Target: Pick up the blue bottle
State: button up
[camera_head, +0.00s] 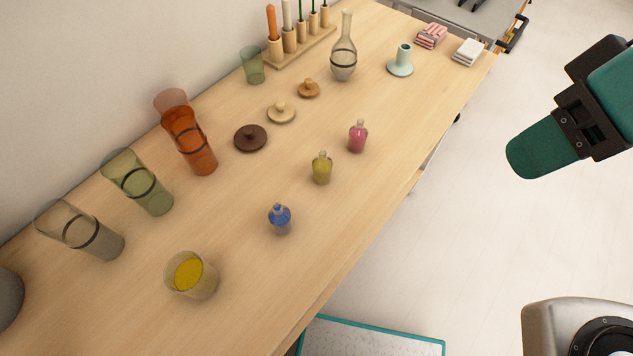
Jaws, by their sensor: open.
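The blue bottle (280,219) is small, with a rounded blue body and a short neck. It stands upright on the wooden table (370,185), near its right-hand front edge. Nothing covers it and nothing touches it. My gripper's jaws do not show in this view. Only teal, black and silver parts that look like my own arm and body appear at the right, well apart from the bottle.
A yellow-green bottle (321,169) and a pink bottle (358,137) stand behind the blue one. A glass with yellow contents (191,275) is at its front left. Tall tinted glasses, including an orange one (195,147), line the wall. Bare tabletop surrounds the blue bottle.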

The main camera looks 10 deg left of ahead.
aim_at(280, 218)
jog(key=u, duration=1.25)
